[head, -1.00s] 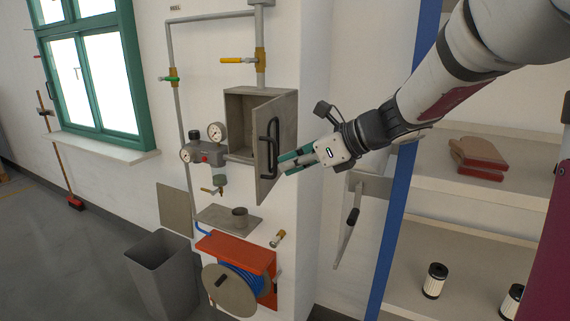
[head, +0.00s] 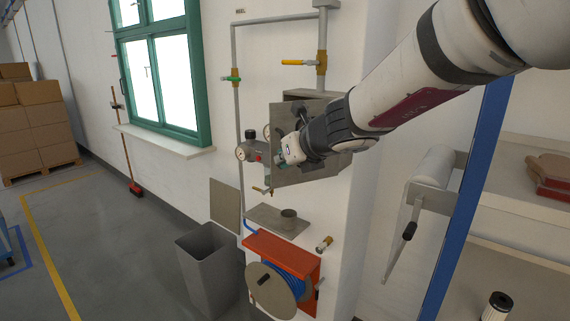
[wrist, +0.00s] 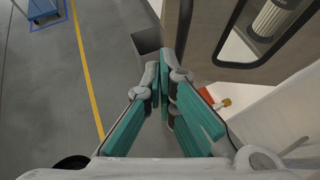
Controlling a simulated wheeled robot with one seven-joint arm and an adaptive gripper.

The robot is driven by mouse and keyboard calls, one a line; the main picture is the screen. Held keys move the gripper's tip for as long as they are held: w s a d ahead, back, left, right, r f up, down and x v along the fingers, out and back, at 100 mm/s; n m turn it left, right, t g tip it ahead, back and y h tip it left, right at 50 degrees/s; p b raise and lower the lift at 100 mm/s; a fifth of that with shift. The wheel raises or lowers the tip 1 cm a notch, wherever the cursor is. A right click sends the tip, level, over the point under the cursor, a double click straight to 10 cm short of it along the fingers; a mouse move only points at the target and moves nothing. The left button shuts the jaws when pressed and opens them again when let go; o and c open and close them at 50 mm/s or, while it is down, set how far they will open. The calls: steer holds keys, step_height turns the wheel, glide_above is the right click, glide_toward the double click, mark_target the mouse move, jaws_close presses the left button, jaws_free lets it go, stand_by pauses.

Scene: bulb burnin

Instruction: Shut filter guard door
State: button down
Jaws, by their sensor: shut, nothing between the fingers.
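The filter guard door (head: 300,178) is a flat grey panel across the front of the grey wall box (head: 318,94). It looks partly open, its left edge standing out past the box; I cannot tell the exact gap. My gripper (head: 283,156) is in front of the door, with my arm covering the handle area and the box's interior. In the wrist view the teal fingers (wrist: 163,82) are shut and empty. A brown-grey panel (wrist: 205,40) is close to their right, with a dark rounded frame and a white pleated filter (wrist: 270,22) showing within it.
A pressure gauge unit (head: 252,152) is on the wall left of the door. Below are a small grey shelf (head: 262,213) and an orange hose reel (head: 265,246). A grey bin (head: 208,265) stands lower left. A blue post (head: 462,215) and shelves are at the right.

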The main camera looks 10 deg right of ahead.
mark_target(271, 152)
steer(key=shift+w+a, duration=0.45)
steer(key=shift+w, duration=0.3)
steer(key=shift+w+a, duration=0.45)
steer(key=shift+w, duration=0.3)
steer(key=shift+w+a+m+h, duration=0.3)
steer(key=shift+w+m+h, duration=0.05)
steer(key=shift+m+h, duration=0.25)
steer(key=w+m+h+b, duration=0.4)
steer(key=w+m+h, duration=0.4)
steer(key=w, duration=1.1)
steer(key=shift+w+m+h, duration=0.15)
steer(key=shift+m+h, duration=0.15)
steer(key=shift+w+b, duration=0.2)
steer(key=shift+b, duration=0.15)
